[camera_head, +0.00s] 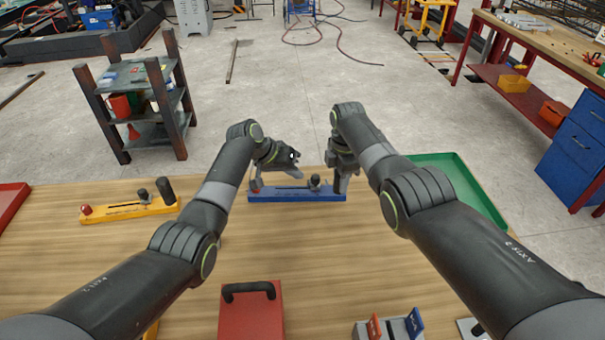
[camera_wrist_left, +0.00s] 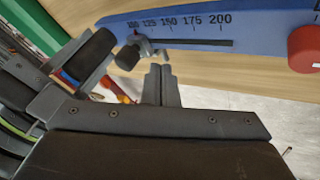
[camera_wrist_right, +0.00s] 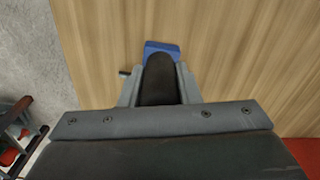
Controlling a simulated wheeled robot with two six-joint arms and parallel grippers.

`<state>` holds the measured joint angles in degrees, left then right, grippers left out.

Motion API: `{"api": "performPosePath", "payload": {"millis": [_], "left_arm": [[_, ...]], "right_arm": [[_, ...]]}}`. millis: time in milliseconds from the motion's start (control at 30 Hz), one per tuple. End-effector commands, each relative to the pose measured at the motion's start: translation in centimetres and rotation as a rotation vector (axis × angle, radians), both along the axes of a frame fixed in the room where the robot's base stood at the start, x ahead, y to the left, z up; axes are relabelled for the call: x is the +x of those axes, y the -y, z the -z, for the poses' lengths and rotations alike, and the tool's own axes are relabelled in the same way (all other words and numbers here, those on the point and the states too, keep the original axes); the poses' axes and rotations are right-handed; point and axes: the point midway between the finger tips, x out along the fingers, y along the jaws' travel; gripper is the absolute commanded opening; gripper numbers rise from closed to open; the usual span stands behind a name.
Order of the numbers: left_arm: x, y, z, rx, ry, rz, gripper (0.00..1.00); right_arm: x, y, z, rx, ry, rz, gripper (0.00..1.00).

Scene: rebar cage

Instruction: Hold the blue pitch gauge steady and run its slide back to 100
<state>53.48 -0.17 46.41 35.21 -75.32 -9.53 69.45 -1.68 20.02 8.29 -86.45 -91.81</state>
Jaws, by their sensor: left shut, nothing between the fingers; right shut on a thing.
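The blue pitch gauge (camera_head: 290,195) lies on the wooden table; its scale (camera_wrist_left: 192,20) faces my left wrist view. My right gripper (camera_head: 343,172) is shut on the gauge's black end post (camera_wrist_right: 160,78). The grey slide knob (camera_head: 315,182) sits at the low end of the slot, near the 100 and 125 marks (camera_wrist_left: 134,52); its exact reading is unclear. My left gripper (camera_head: 298,172) is shut and empty. Its fingertips (camera_wrist_left: 160,72) are close beside the knob, on the higher-number side; contact cannot be told. A red knob (camera_wrist_left: 305,48) marks the other end.
A yellow gauge (camera_head: 130,209) lies to the left. A green tray (camera_head: 462,180) is at the right, behind my right arm. A red block with a black handle (camera_head: 250,310) and a grey holder (camera_head: 388,328) stand in front. Bare table lies between.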

Motion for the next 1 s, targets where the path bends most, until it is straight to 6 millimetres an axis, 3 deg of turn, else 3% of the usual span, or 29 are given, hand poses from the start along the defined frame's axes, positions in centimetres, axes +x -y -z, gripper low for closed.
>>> {"api": "performPosePath", "payload": {"millis": [33, 600, 1000], "left_arm": [[0.4, -1.5, 0.0, 0.005, -0.001, -0.006, 0.0], [-1.8, -6.2, -6.9, 0.004, 0.003, -0.003, 0.0], [-2.2, -6.9, -7.9, 0.005, 0.0, -0.003, 0.0]], "right_arm": [[0.0, -0.1, 0.0, 0.003, -0.001, 0.0, 0.0], [0.0, 0.0, 0.0, 0.0, -0.002, 0.001, 0.0], [0.0, 0.1, 0.0, -0.001, -0.002, 0.002, 0.0]]}}
